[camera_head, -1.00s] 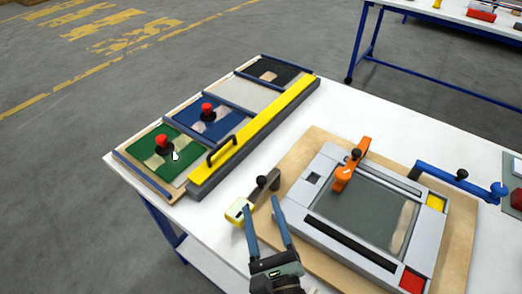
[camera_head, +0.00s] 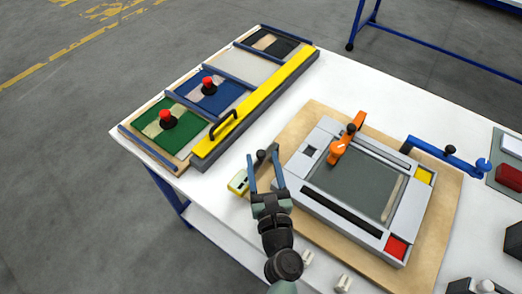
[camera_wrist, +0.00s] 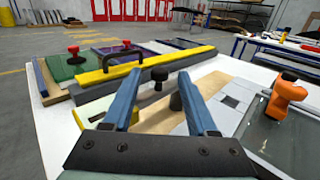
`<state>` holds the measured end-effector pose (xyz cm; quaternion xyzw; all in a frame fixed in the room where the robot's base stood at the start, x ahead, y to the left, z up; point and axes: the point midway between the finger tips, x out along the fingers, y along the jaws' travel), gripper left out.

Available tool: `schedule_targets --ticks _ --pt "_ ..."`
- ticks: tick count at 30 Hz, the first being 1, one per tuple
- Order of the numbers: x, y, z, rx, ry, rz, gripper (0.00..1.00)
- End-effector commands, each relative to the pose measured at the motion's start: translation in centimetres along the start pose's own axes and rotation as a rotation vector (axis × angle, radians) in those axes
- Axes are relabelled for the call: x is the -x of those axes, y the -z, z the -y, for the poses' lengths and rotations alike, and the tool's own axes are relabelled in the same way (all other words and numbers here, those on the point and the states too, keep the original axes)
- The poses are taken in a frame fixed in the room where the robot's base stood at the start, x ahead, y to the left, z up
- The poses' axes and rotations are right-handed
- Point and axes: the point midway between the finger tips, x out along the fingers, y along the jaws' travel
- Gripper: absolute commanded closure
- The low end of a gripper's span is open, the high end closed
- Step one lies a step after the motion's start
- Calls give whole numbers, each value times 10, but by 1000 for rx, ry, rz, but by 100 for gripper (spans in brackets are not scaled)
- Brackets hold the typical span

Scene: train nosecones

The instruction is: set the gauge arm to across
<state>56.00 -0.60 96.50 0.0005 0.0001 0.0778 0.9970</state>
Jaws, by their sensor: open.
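The gauge arm looks to be the short bar with a black knob (camera_head: 261,155) and a yellow end block (camera_head: 238,182), beside the left edge of the grey frame fixture (camera_head: 318,203). My gripper (camera_head: 263,159) is open over this bar, its two blue fingers pointing away from me.
An orange clamp (camera_head: 337,150) sits on the fixture's far side. A blue arm with a knob (camera_head: 449,150) is at the right. A yellow bar with a black handle (camera_head: 256,107) crosses the panel board at the left.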

Motion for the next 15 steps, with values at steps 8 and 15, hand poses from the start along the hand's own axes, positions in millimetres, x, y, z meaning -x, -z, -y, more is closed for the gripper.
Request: schedule_targets --ticks 8,15 --pt "-25 0 -1 0 -1 1 42" --pt "-28 0 0 0 -1 0 42"
